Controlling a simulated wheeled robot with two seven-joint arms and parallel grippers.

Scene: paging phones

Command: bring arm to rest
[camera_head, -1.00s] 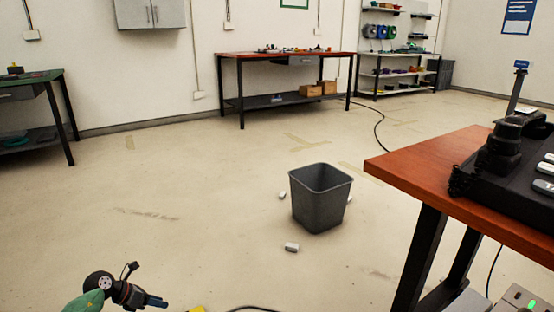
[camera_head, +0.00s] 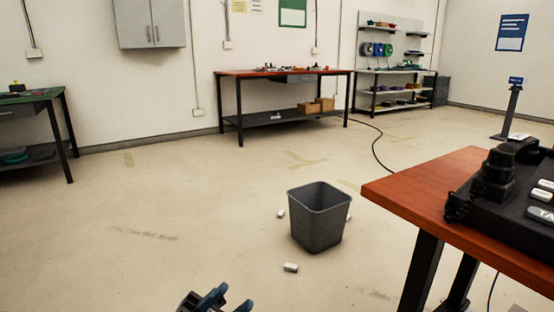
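My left gripper (camera_head: 230,300) is at the bottom edge of the head view. Its two dark blue fingertips stand apart with nothing between them, over the pale floor. Most of the gripper and its arm are cut off below the frame. My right gripper is not in view. A red-brown table (camera_head: 408,190) stands at the right, well away from the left gripper. On it sits a black phone-like device (camera_head: 500,212) with pale buttons, cut by the right edge.
A grey bin (camera_head: 318,220) stands on the floor, with small white pieces (camera_head: 290,267) around it. A green-topped table (camera_head: 28,98) is at the far left, and a red-topped workbench (camera_head: 285,72) is at the back wall. The floor (camera_head: 110,220) at left is clear.

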